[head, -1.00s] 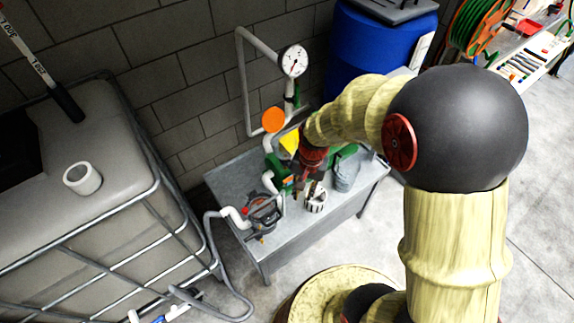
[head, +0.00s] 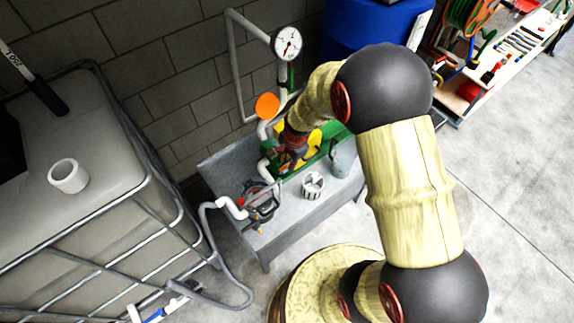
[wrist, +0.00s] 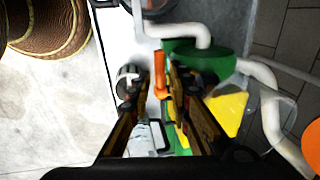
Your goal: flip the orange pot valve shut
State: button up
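An orange valve handle (wrist: 160,74) shows in the wrist view as an upright bar beside the green pump body (wrist: 196,57). My gripper (wrist: 156,84) is open, with its two dark fingers on either side of the orange handle. I cannot tell whether either finger touches it. In the head view my gripper (head: 286,167) is low over the bench at the green equipment, and the arm hides the handle there. An orange disc (head: 267,105) stands on the pipework behind; it also shows at the right edge of the wrist view (wrist: 312,146).
The grey bench (head: 285,208) carries a striped can (head: 313,185), a grey jug (head: 343,160) and a dark pump (head: 260,200) with white pipes. A pressure gauge (head: 287,43) and a blue drum (head: 365,35) stand behind. A caged tank (head: 90,215) is at left.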

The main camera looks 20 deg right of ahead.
jog(key=shift+w+f, duration=0.2)
jog(key=shift+f, duration=1.05)
jog(key=c, duration=0.3)
grip_shut()
